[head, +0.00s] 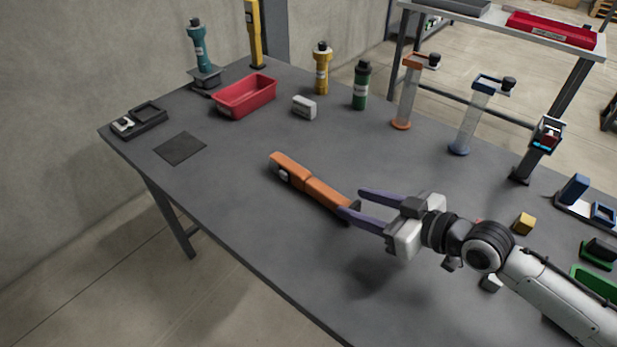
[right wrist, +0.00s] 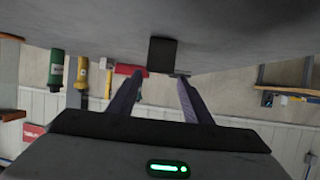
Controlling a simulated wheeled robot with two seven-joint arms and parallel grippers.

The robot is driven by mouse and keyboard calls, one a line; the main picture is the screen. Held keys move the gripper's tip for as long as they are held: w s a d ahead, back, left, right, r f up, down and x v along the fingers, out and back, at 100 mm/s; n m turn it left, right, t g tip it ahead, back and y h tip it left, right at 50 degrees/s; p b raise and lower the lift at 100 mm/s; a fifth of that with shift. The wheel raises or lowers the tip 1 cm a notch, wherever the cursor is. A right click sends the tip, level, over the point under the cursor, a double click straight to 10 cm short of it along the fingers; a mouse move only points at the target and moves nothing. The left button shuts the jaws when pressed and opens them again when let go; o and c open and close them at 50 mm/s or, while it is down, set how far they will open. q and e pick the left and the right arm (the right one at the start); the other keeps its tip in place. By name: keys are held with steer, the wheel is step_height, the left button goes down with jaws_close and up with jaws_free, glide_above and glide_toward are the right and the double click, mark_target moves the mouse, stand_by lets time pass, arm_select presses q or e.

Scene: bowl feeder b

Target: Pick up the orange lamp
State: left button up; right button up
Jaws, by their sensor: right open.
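The orange lamp (head: 310,185) is a long bar lying flat on the grey table (head: 230,200), slanting from upper left to lower right in the head view. It has a small grey part on its side near the far left end and a dark tip at its near right end. My right gripper (head: 350,202) is open at the lamp's right end, its two purple fingers pointing left. One fingertip overlaps the dark end in the picture; I cannot tell whether they touch. The right wrist view shows both fingers (right wrist: 157,85) apart, with no lamp clearly visible between them. My left gripper is not in view.
A red bin (head: 245,97), a white box (head: 304,107), a yellow bottle (head: 321,70) and a green bottle (head: 361,85) stand behind the lamp. A yellow cube (head: 523,223) and several small items lie right. The table left of the lamp is mostly clear.

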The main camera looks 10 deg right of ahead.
mark_target(327, 191)
steer(key=x, duration=0.4)
steer(key=shift+a, duration=0.1)
steer(key=x, duration=0.5)
steer(key=shift+w+a+r, duration=0.1)
steer(key=shift+w+r, duration=0.05)
steer(key=shift+w, duration=0.05)
jaws_close()
steer(key=shift+r, duration=0.1)
